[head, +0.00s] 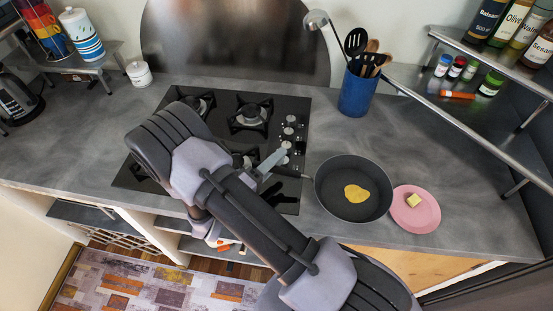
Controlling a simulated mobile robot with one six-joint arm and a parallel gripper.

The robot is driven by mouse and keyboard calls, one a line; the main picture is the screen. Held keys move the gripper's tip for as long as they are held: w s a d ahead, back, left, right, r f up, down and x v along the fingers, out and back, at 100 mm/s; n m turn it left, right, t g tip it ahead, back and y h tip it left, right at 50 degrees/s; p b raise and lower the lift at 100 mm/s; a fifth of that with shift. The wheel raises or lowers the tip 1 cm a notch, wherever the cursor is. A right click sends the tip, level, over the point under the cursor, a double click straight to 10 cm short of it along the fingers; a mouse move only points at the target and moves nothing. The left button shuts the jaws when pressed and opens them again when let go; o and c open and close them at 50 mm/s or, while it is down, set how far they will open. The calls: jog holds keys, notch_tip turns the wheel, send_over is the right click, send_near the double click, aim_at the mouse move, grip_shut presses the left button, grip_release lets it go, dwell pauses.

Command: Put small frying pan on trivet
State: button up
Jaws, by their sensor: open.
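The small frying pan (340,204) is dark and round and sits upright on the grey counter, right of the hob, with a flat yellow piece of food (357,194) in it. Its dark handle (290,173) points left over the hob's right edge. My gripper (276,164) is open at the handle's far end; I cannot tell whether the handle lies between its fingers. I make out no separate trivet; the black gas hob (294,104) has burners with dark pan supports (250,116). My arm covers the hob's front middle, and the burners there are partly hidden.
A pink plate (428,212) with a pale yellow cube stands close to the pan's right. A blue utensil pot (357,94) stands behind the pan. A metal shelf (447,98) with jars and bottles is at right.

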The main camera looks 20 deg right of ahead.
jog(key=p+v, duration=0.1)
jog(key=v, duration=1)
jog(key=shift+s+a, duration=0.1)
jog(key=shift+a, duration=0.1)
jog(key=shift+s+a+r, duration=0.1)
jog(key=shift+s+r, duration=0.05)
jog(key=shift+r, duration=0.2)
jog(key=s+d+r+m+g+y, duration=0.55)
jog(key=s+r+g+y, duration=0.4)
jog(key=r, duration=0.25)
jog(key=s+a+r+t+y, duration=0.2)
jog(key=a+r+t+y, duration=0.15)
jog(key=r+y, duration=0.2)
jog(key=s+a+r+t+y, duration=0.2)
jog(key=r+t+y, duration=0.3)
jog(key=r, duration=0.1)
notch_tip(320, 180, down, 9)
jog(key=b, duration=0.9)
jog(key=shift+w+f+m+b, duration=0.2)
jog(key=shift+m+b, duration=0.1)
jog(key=shift+m, duration=0.05)
jog(key=shift+a, duration=0.15)
